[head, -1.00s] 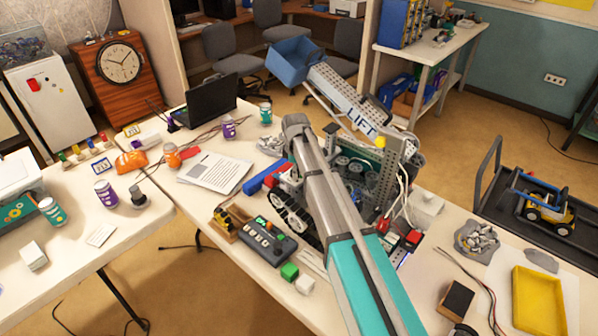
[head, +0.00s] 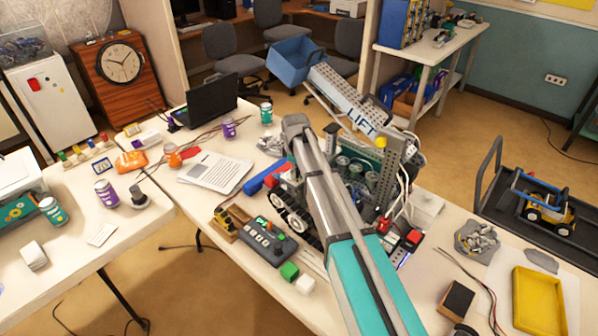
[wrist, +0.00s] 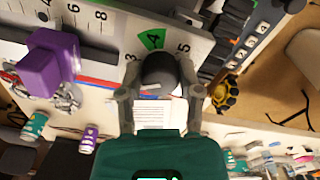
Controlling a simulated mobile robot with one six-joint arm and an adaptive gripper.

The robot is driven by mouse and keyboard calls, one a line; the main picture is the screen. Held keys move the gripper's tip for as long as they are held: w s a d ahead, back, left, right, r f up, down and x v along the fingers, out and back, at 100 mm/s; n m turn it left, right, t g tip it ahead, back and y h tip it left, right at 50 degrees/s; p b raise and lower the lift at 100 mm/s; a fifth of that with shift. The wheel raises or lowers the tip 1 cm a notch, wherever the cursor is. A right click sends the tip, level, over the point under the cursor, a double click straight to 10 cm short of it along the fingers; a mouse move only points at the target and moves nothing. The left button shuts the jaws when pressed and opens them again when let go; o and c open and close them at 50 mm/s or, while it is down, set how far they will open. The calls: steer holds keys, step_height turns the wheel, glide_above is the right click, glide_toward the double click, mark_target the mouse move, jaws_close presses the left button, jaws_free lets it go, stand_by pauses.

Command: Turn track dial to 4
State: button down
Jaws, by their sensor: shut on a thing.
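In the wrist view, a dark round dial knob (wrist: 158,70) sits on a pale panel (wrist: 117,45). The numbers 3, 4 and 5 are printed around it, and the 4 is on a green patch (wrist: 152,39). My gripper (wrist: 160,84) is shut on the knob, with a finger on each side. I cannot make out a pointer mark on the knob. In the head view my own arm hides the gripper and the dial.
In the head view, a tracked robot (head: 350,180) stands close to my arm. A grey control box (head: 265,240) and a yellow tray (head: 538,300) lie on the table.

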steer(key=m, duration=0.4)
steer(key=shift+a, duration=0.25)
steer(key=m, duration=0.9)
steer(key=shift+w+m, duration=0.1)
steer(key=shift+m, duration=2.1)
steer(key=shift+d, duration=0.1)
steer(key=shift+c, duration=1.3)
jaws_free()
